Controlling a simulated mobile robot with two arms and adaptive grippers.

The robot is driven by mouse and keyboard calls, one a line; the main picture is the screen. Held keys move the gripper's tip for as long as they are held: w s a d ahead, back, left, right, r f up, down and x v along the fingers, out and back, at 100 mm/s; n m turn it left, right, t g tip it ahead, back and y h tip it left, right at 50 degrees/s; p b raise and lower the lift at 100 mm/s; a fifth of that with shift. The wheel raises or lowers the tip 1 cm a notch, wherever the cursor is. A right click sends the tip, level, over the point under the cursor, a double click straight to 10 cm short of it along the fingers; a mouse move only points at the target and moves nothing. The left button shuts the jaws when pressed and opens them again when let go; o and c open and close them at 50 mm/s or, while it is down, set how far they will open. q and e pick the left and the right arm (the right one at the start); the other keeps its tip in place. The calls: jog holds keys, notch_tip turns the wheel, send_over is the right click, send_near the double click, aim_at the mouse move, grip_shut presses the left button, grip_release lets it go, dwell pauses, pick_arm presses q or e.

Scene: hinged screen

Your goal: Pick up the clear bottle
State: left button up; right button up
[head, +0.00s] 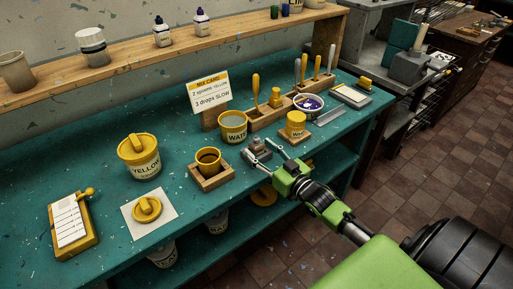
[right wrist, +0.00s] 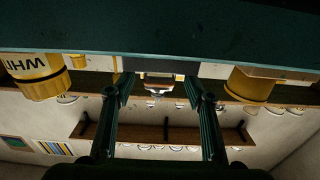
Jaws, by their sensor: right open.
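My right gripper (head: 264,152) reaches over the front edge of the teal bench with its fingers spread. Two small white bottles with dark caps, one here (head: 162,33), stand on the wooden shelf. My left gripper is out of view.
Left of the gripper is a wooden box (head: 212,180) with a yellow cup. A yellow tub (head: 139,158) stands farther left. Bare bench (head: 100,180) lies at left.

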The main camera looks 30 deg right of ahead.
aim_at(260, 150)
jog(key=w, duration=0.3)
jog(key=shift+w+a+f, duration=0.1)
jog(key=shift+f, duration=0.05)
jog(key=c, duration=1.2)
jog(key=shift+c, duration=0.2)
